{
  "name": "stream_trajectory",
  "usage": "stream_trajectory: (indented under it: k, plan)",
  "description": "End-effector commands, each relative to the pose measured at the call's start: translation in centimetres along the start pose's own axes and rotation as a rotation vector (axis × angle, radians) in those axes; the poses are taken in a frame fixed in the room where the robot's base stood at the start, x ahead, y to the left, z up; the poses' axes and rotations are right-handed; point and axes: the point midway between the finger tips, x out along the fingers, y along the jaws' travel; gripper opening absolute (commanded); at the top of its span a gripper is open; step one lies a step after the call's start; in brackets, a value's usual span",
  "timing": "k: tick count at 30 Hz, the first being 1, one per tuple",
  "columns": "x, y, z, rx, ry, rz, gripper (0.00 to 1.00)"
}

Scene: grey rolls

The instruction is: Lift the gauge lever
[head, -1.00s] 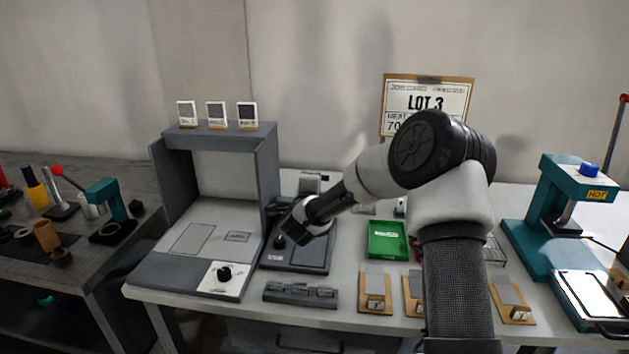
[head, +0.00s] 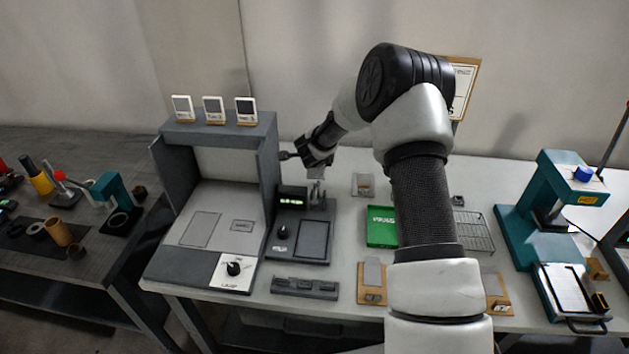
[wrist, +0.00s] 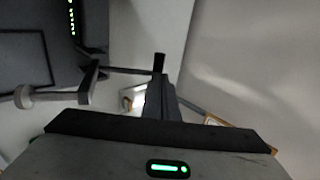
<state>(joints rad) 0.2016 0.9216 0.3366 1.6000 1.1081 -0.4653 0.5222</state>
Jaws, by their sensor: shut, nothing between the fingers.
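The gauge (head: 290,197) is a dark unit with a lit green display, standing at the back of a dark base. The base carries a black knob (head: 281,232) and a flat framed plate (head: 313,239). A grey lever-like arm (head: 317,190) rises at the gauge's right side; it shows in the wrist view (wrist: 88,85) with a round end over the plate. My gripper (head: 288,155) is shut and empty, above and behind the gauge, fingers pointing left. In the wrist view, a thin dark bar (wrist: 125,71) runs toward the fingertips (wrist: 158,66); I cannot tell whether they touch.
A grey booth (head: 266,170) stands close on the left, with several small displays on top. A slotted grey block (head: 304,288) lies in front of the gauge. A green tray (head: 381,226) and a wire rack (head: 474,232) are to the right. A teal press (head: 545,215) stands farther right.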

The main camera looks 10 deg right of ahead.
Motion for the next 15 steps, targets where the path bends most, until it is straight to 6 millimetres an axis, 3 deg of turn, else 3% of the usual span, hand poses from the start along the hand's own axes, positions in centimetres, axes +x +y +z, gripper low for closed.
stream_trajectory:
  k: [15]
  plan:
    - [2.3,-0.3,-0.3,0.0,0.001,-0.003,0.0]
